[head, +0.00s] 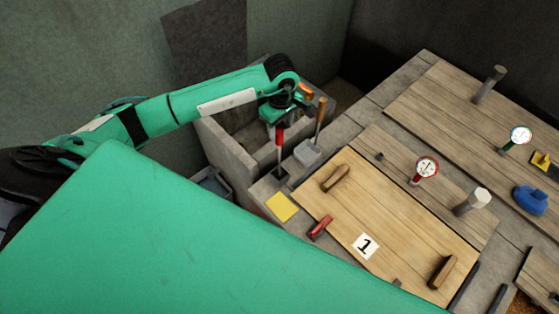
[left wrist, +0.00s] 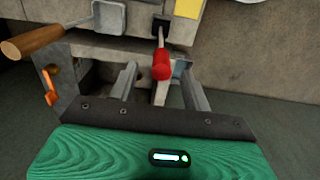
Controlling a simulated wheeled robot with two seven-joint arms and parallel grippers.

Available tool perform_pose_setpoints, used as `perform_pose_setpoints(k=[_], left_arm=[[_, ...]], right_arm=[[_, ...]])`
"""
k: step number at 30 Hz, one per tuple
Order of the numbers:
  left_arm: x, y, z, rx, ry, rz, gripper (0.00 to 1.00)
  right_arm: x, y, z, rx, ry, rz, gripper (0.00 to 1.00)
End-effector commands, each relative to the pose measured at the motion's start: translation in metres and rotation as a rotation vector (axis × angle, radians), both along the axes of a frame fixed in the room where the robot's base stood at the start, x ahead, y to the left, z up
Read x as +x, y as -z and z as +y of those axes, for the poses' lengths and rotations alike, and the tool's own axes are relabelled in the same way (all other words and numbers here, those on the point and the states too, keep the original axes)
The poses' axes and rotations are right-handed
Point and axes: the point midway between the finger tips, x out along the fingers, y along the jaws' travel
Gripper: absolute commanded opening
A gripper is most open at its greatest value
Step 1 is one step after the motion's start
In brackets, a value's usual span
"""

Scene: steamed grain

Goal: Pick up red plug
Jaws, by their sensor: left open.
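A red-topped plug (head: 280,138) with a thin stem stands in a dark square base on the stone ledge, left of the wooden boards. In the left wrist view its red top (left wrist: 161,66) points towards the camera, near the gap between the fingertips. My left gripper (head: 277,112) is at the upper end of the plug; its open fingers show in the left wrist view (left wrist: 160,84), and I see no grip on it. How deep the top lies between the fingers I cannot tell. A second, short red piece (head: 320,228) lies at the light board's left edge. My right gripper is not seen.
A grey scoop with a wooden handle (head: 319,122) stands close right of the plug. A yellow square (head: 282,206) lies nearby. A stone trough (head: 230,148) is behind and left. The light board (head: 400,225) carries brown handles.

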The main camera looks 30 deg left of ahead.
Motion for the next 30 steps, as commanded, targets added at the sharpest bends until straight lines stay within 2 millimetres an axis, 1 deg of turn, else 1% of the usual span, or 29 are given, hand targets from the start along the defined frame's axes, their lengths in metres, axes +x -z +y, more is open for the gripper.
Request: perform_pose_setpoints(k=[5, 9, 12, 16, 23, 24, 26, 30], left_arm=[[-0.002, 0.009, 0.001, -0.001, -0.002, 0.004, 0.49], [-0.003, 0.025, 0.002, 0.000, -0.002, 0.005, 0.49], [-0.002, 0.039, 0.002, -0.002, -0.003, 0.005, 0.49], [-0.002, 0.051, 0.003, -0.002, -0.001, 0.002, 0.49], [-0.001, 0.054, 0.003, 0.000, 0.000, 0.000, 0.49], [-0.001, 0.054, 0.003, 0.000, 0.000, 0.000, 0.45], [-0.001, 0.054, 0.003, 0.000, 0.000, 0.000, 0.33], [-0.001, 0.054, 0.003, 0.000, -0.001, 0.000, 0.06]], right_arm=[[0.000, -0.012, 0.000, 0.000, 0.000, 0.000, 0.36], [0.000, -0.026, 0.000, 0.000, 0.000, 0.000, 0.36], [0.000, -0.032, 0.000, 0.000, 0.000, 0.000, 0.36], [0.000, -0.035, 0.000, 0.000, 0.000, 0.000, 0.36], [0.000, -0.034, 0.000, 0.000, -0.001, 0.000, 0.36], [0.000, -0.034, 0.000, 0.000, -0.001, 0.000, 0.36], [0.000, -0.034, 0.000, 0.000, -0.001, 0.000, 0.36], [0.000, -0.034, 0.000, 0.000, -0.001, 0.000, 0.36]])
